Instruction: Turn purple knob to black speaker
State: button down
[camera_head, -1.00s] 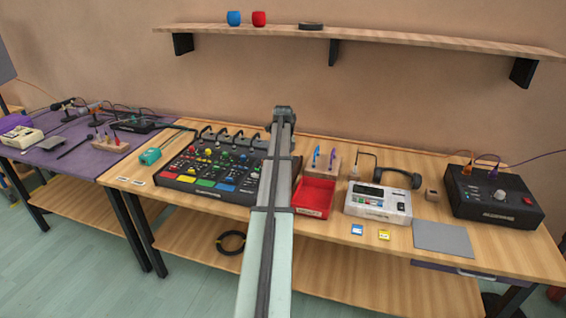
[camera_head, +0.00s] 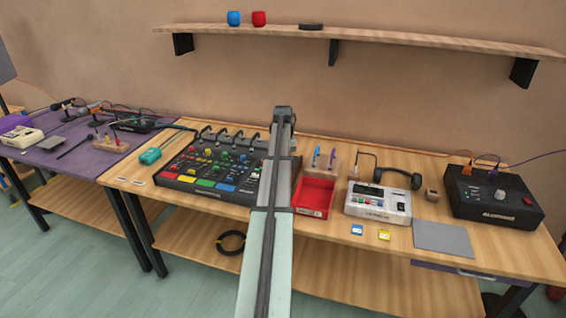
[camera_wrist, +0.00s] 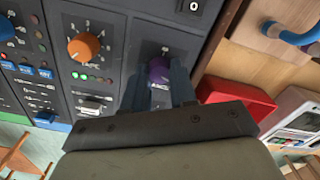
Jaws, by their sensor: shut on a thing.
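The purple knob (camera_wrist: 159,70) sits on the dark face of the mixing console (camera_wrist: 120,25) in the wrist view. My gripper (camera_wrist: 158,80) is shut on the knob, one blue-grey finger on each side. The knob's pointer and most of the marks around it are hidden or too small to read. In the head view my arm covers the right end of the console (camera_head: 205,190), and the gripper is hidden there. A flat black object (camera_head: 311,27), possibly the black speaker, lies on the wall shelf, right of a blue and a red one.
An orange knob (camera_wrist: 84,46) with green lights below it is left of the purple one. A red tray (camera_head: 313,197) stands just right of the console. A white device (camera_head: 378,203) and a black box (camera_head: 492,196) stand farther right.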

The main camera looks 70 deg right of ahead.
jog(key=shift+m, duration=0.3)
jog(key=c, duration=0.9)
grip_release()
notch_tip(320, 180, up, 14)
jog(key=shift+f, duration=0.15)
